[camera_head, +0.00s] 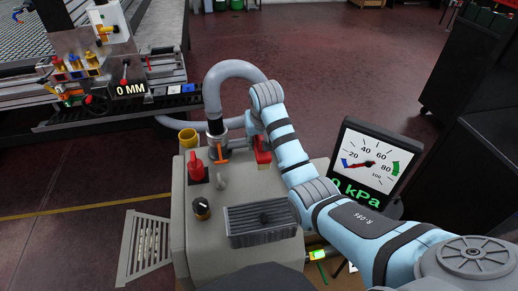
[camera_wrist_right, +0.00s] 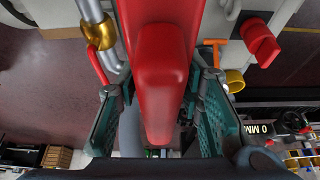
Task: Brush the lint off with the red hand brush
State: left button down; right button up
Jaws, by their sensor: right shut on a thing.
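The red hand brush (camera_head: 261,150) is held in my right gripper (camera_head: 258,135), over the far right part of the beige machine top (camera_head: 235,175). In the wrist view the red brush (camera_wrist_right: 162,70) runs between the two teal fingers of the right gripper (camera_wrist_right: 155,115), which are shut on it. Its bristles cannot be made out. A dark grey ridged panel (camera_head: 245,226) lies on the near part of the machine top, apart from the brush. A darker patch shows near its middle; I cannot tell whether it is lint. My left gripper is not in view.
A red knob (camera_head: 196,167), a black knob (camera_head: 201,208) and a yellow cup (camera_head: 188,138) are on the machine's left side. A grey hose (camera_head: 213,88) with an orange-handled valve (camera_head: 215,152) rises behind. A kPa gauge (camera_head: 368,165) stands at right.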

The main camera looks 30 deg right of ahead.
jog(key=shift+r, duration=0.15)
jog(key=o, duration=0.5)
jog(key=shift+c, duration=1.3)
notch_tip(320, 180, up, 6)
jog(key=p, duration=0.6)
jog(key=shift+f+b, duration=0.35)
